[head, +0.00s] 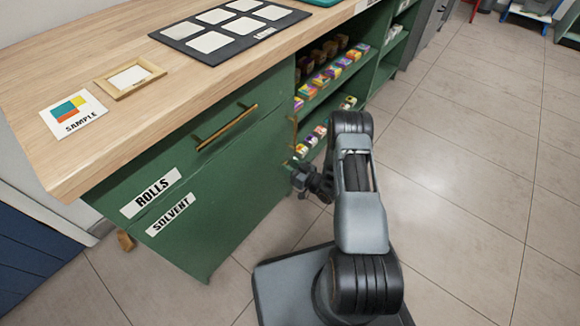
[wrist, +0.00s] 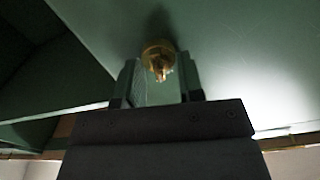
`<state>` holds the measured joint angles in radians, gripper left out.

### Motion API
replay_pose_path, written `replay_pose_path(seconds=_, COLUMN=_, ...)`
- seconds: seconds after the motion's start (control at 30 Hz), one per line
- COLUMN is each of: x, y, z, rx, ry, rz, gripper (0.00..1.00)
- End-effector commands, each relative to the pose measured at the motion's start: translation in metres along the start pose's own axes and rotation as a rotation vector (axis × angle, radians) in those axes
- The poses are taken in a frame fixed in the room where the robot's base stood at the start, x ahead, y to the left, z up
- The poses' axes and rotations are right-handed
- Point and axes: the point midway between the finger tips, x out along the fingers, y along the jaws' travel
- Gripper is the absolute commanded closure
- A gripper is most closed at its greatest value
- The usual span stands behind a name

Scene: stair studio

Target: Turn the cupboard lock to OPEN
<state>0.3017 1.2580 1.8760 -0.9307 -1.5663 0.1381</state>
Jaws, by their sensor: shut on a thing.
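The cupboard lock (wrist: 153,52) is a small round brass piece on a green panel, at the upper middle of the wrist view. My gripper (wrist: 159,68) has one finger on each side of it and is shut on its protruding brass part. In the head view my gripper (head: 303,178) is at the right edge of the green cupboard (head: 232,205), low by the open shelves. The lock cannot be made out there. No OPEN marking is readable, so I cannot tell which way the lock is turned.
A drawer labelled ROLLS, with a brass handle (head: 226,127), is above the SOLVENT label (head: 169,215). The wooden worktop (head: 130,75) carries a sample card, a frame and a dark board. Shelves (head: 325,92) hold small goods. The tiled floor (head: 470,170) at right is clear.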

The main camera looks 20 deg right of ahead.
Motion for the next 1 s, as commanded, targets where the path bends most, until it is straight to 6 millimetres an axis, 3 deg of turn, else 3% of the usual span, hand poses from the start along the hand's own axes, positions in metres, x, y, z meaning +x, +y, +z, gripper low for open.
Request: replay_pose_path(seconds=1.0, x=-0.0005, y=0.0089, z=0.0031, rx=0.948, ry=0.003, rz=0.005, gripper=0.89)
